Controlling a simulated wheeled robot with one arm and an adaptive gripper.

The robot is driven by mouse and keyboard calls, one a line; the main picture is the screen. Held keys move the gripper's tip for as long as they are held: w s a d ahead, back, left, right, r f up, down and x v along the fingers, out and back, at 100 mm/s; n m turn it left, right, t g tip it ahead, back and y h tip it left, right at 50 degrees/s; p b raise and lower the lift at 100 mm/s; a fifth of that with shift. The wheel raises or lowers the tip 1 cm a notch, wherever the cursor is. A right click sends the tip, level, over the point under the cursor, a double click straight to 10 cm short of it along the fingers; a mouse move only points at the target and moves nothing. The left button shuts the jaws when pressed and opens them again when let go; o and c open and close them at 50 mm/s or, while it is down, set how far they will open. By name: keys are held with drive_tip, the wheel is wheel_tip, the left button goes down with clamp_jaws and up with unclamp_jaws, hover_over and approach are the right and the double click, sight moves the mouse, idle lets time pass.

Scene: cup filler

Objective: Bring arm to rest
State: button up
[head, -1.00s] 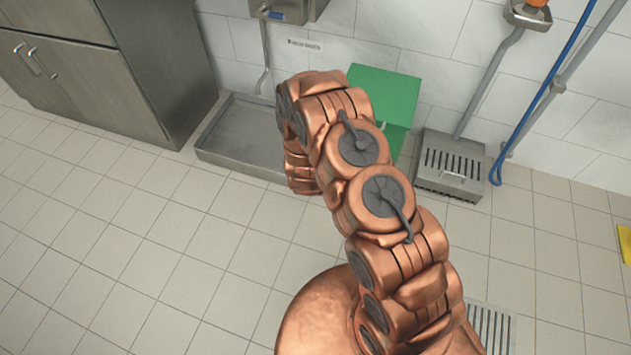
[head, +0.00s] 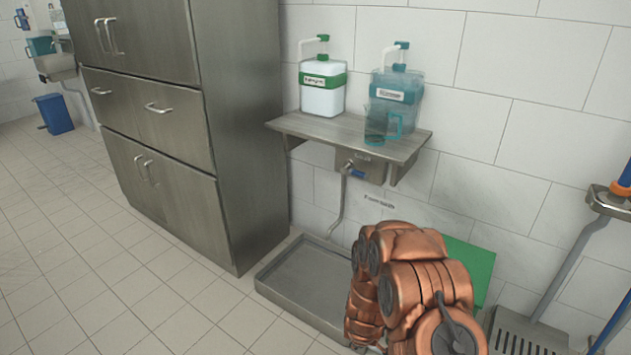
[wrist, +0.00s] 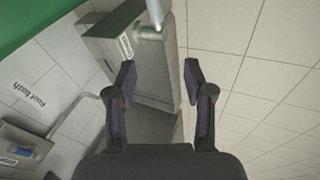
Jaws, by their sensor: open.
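My copper-coloured arm (head: 415,285) is folded at the lower right of the head view, in front of the wall and the floor tray. My gripper (wrist: 158,82) shows in the wrist view. Its two dark fingers are apart, with nothing between them. The gripper itself cannot be made out in the head view.
A steel cabinet (head: 235,130) stands left of a shelf (head: 350,137) holding a white-green jug (head: 322,95), a blue jug (head: 397,95) and a measuring cup (head: 377,125). A floor tray (head: 305,280) and a green panel (head: 470,265) are near my arm.

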drive_tip(key=s+a+r+m+g+y, duration=0.2)
drive_tip(key=s+r, duration=0.3)
drive_tip(key=r, duration=0.6)
drive_tip(key=s+a+r+m+g+y, duration=0.15)
drive_tip(key=s+r, duration=0.25)
drive_tip(key=r, duration=0.7)
drive_tip(key=s+d+r+m+g+h, duration=0.1)
drive_tip(key=s+d+r+m, duration=0.1)
drive_tip(key=s+r, duration=0.55)
drive_tip(key=s+d+r+m+g, duration=0.2)
drive_tip(key=s+d+r, duration=0.15)
drive_tip(key=s, duration=0.75)
drive_tip(key=s+d+r+m+g+h, duration=0.1)
drive_tip(key=s+d+r+m, duration=0.1)
drive_tip(key=s+r, duration=0.65)
drive_tip(key=s+r+p, duration=0.3)
drive_tip(key=r+p, duration=1.9)
drive_tip(key=p, duration=0.1)
drive_tip(key=shift+r, duration=0.15)
drive_tip(key=shift+s+a+m, duration=0.1)
drive_tip(key=shift+m, duration=0.15)
